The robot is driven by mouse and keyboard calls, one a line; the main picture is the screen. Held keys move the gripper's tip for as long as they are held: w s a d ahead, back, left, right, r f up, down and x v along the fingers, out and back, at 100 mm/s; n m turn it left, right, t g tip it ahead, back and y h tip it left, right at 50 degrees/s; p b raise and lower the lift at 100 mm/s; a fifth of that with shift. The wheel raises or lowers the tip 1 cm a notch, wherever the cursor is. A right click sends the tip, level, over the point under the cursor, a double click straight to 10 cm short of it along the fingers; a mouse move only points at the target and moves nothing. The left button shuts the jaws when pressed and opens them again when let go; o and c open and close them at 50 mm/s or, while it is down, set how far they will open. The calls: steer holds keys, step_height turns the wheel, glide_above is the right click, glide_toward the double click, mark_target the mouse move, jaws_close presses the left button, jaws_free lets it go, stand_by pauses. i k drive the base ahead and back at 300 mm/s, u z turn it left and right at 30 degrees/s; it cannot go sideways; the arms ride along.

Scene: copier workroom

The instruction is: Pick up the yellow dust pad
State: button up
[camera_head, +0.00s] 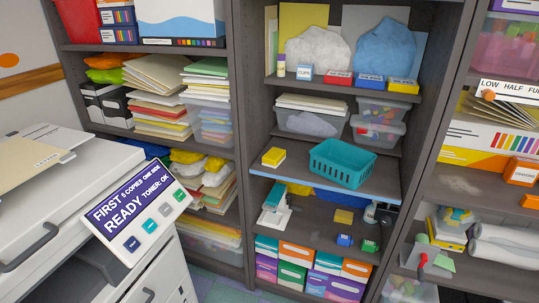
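Two small yellow pieces in the middle shelving bay could be the dust pad; I cannot tell which one is. One yellow block (274,157) lies at the left of the blue-edged shelf (298,182), left of a teal basket (342,163) and apart from it. The other yellow piece (344,216) lies on the shelf below, above a small blue box (345,240). My gripper is not in view.
A copier (150,210) with a raised panel stands at the front left. A white and teal stapler-like tool (275,205) and a green box (370,246) share the lower shelf. Dark uprights (240,110) divide the bays. Bare shelf shows between the yellow block and the basket.

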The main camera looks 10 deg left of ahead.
mark_target(273, 158)
steer(key=i, duration=1.05)
steer(key=u, duration=0.45)
steer(key=k, duration=0.25)
steer(key=u, duration=3.05)
